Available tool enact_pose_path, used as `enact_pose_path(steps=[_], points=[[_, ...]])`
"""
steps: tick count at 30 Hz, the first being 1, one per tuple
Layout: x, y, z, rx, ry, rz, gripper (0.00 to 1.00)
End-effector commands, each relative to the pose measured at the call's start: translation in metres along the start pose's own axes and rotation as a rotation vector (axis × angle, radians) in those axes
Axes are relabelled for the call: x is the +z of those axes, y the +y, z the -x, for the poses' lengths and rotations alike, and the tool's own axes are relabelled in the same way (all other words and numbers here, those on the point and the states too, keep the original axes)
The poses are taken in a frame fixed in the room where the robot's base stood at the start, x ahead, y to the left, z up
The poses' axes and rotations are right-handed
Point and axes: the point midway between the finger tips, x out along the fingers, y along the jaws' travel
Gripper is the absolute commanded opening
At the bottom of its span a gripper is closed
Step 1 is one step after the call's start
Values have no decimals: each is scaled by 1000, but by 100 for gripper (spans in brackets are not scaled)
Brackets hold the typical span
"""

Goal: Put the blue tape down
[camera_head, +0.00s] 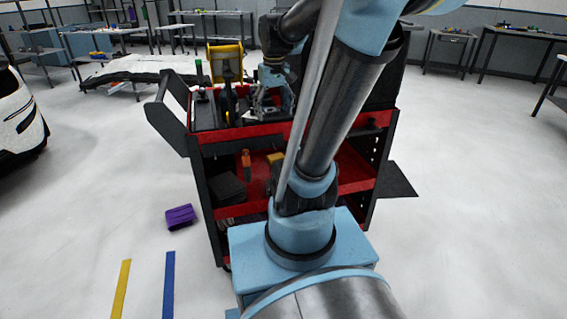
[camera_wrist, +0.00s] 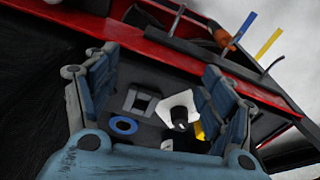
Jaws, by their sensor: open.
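The blue tape (camera_wrist: 123,133) is a small ring lying flat on the dark cart top, seen in the wrist view between my fingers and close to the left one. My gripper (camera_wrist: 155,90) is open above the cart top, with its two blue-grey fingers wide apart. Nothing is held between them. In the head view my gripper (camera_head: 268,104) is over the top of the red and black cart (camera_head: 240,133). I cannot make out the blue ring there.
In the wrist view a grey square frame (camera_wrist: 141,102) and a white piece (camera_wrist: 178,107) lie near the ring. A yellow reel (camera_head: 225,62) stands on the cart. A purple object (camera_head: 180,217) lies on the floor near yellow and blue strips.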

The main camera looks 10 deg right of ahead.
Motion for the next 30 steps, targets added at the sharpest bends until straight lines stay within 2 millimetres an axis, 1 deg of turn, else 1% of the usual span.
enact_pose_path(steps=[1,3,8,12,15,18,21,24,30], points=[[16,-3,-6,1,7,-11,75],[33,-7,-15,3,17,-29,75],[73,-15,-38,6,40,-70,75],[107,-22,-63,8,60,-106,75],[126,-25,-80,9,74,-130,75],[139,-28,-94,9,83,-148,75],[147,-27,-102,9,89,-159,75],[151,-28,-106,9,92,-164,75],[151,-28,-106,9,92,-164,75]])
